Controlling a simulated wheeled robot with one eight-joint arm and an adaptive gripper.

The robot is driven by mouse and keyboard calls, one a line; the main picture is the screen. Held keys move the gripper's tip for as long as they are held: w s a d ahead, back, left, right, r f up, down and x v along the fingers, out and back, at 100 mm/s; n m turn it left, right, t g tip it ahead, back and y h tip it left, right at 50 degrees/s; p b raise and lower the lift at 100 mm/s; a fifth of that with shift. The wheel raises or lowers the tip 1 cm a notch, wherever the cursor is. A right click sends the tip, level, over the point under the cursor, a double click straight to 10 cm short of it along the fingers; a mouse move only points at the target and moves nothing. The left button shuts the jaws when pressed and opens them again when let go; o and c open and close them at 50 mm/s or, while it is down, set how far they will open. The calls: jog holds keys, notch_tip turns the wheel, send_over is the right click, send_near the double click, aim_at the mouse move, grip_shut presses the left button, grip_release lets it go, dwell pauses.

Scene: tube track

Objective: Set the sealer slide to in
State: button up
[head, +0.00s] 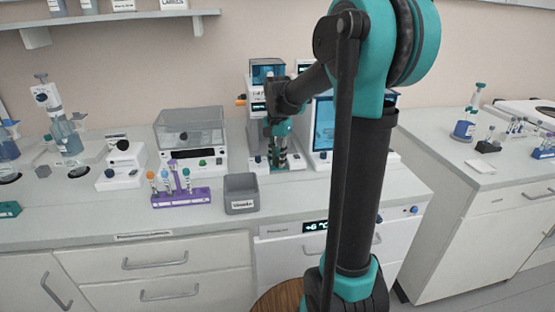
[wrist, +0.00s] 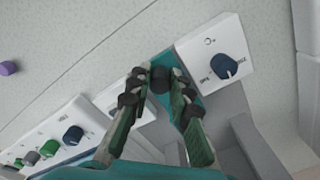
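The sealer (head: 257,120) is the upright bench machine behind my gripper in the head view, partly hidden by my arm. In the wrist view, a black knob (wrist: 160,79) stands on a teal strip (wrist: 163,60) that I take for the slide. My gripper (wrist: 160,73) has one fingertip on each side of this knob. The fingers look touching or nearly touching it; a firm hold cannot be made out. My gripper (head: 277,158) also shows low at the front of the machine in the head view. The slide's marks are not readable.
A white panel with a blue dial (wrist: 224,66) lies close to the right of my fingers. Another panel with several coloured knobs (wrist: 73,135) is at the left. A grey bin (head: 241,194) and a purple tube rack (head: 181,197) stand on the bench, left of my gripper.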

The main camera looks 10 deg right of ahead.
grip_shut()
jog(key=shift+w, duration=2.05)
jog(key=shift+o, duration=1.6)
grip_release()
notch_tip(320, 180, up, 12)
